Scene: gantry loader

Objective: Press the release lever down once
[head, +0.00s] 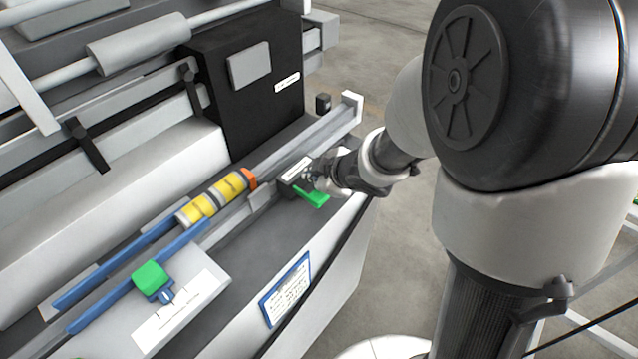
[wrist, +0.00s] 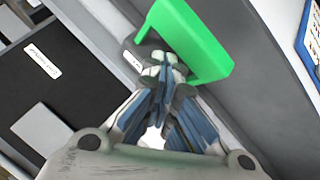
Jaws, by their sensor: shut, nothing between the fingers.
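The release lever is most likely the green lever (head: 311,196) at the right end of the machine, beside a dark block with a white label. It shows large in the wrist view (wrist: 196,42), just beyond my fingertips. My gripper (head: 316,179) is shut and empty. In the wrist view its fingertips (wrist: 163,62) are together at the lever's near left side. I cannot tell whether they touch it. A second green part, a block (head: 150,277) on a blue mount, sits at the lower left beside a white labelled plate.
Yellow cylinders (head: 212,201) lie on blue rails left of the lever, against an orange piece (head: 249,178). A black box (head: 240,80) stands behind. A blue-framed card (head: 286,290) is on the front face. Open floor lies to the right.

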